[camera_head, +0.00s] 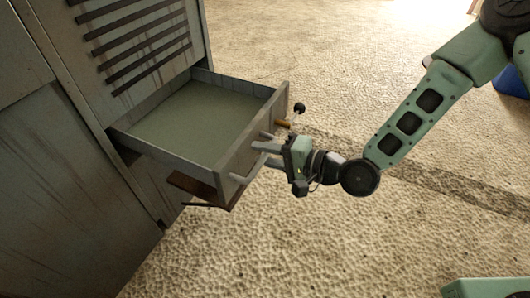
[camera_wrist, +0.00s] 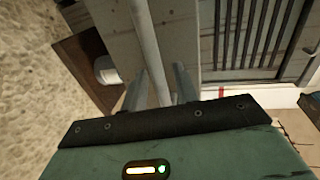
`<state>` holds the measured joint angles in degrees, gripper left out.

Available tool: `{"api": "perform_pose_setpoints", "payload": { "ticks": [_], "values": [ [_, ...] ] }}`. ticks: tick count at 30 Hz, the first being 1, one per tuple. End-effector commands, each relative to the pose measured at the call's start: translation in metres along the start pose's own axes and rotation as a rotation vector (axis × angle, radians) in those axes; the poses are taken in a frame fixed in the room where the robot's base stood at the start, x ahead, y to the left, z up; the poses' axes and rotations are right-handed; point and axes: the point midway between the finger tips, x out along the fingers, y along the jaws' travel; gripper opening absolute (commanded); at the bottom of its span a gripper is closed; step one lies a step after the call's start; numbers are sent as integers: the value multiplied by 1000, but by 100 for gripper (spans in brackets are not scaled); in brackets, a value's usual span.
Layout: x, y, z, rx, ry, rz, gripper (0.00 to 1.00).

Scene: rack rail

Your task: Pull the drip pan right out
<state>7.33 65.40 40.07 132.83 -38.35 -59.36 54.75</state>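The drip pan (camera_head: 205,152) is a grey, shallow, drawer-like pan. It stands far out from the cabinet front, with its rear end still at the opening. A pale bar handle (camera_head: 240,179) runs across its front face; in the wrist view the bar handle (camera_wrist: 147,40) passes down between my two fingers. My gripper (camera_head: 264,154) is at the middle of the handle, one finger on each side of it, and looks shut on the bar. The exact finger contact is hard to see. The pan's floor looks empty.
The tall grey cabinet (camera_head: 90,150) with dark vent slats (camera_head: 135,45) stands at left. A brown ledge (camera_head: 205,190) juts out below the pan. A black knob (camera_head: 299,108) on a brass-coloured stem is near the pan's front corner. The rough beige floor (camera_head: 330,230) is open in front.

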Motion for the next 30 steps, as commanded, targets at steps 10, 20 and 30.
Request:
{"api": "perform_pose_setpoints", "payload": {
  "ticks": [10, 20, 30],
  "values": [
    [0, 0, 0, 0, -1, -1, 30],
    [-27, -3, 0, 3, 1, 2, 30],
    [-107, -3, -1, 4, 4, 2, 30]
  ]
}}
